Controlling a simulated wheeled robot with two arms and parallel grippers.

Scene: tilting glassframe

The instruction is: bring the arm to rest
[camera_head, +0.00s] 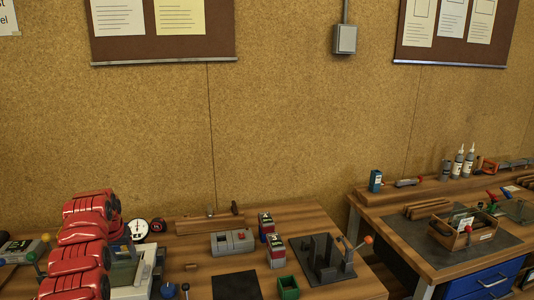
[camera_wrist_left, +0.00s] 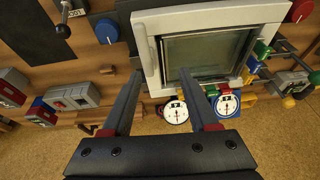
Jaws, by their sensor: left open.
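My left arm, red, stands at the lower left of the head view, over the left bench. My left gripper (camera_wrist_left: 161,74) shows in the left wrist view with two dark, parallel fingers apart and nothing between them. Beyond the fingertips is the white-framed glass panel (camera_wrist_left: 147,62). I cannot tell the gap between fingers and frame. In the head view the white frame (camera_head: 146,276) is partly hidden by my arm. My right gripper is in neither view.
Two dial gauges (camera_wrist_left: 176,112) (camera_wrist_left: 227,104) lie by the frame. A grey box (camera_head: 232,242), a dark lever fixture (camera_head: 318,260) and a green bin (camera_head: 288,288) stand to its right in the head view. A cork wall (camera_head: 280,140) is behind. A second bench (camera_head: 385,215) stands at right.

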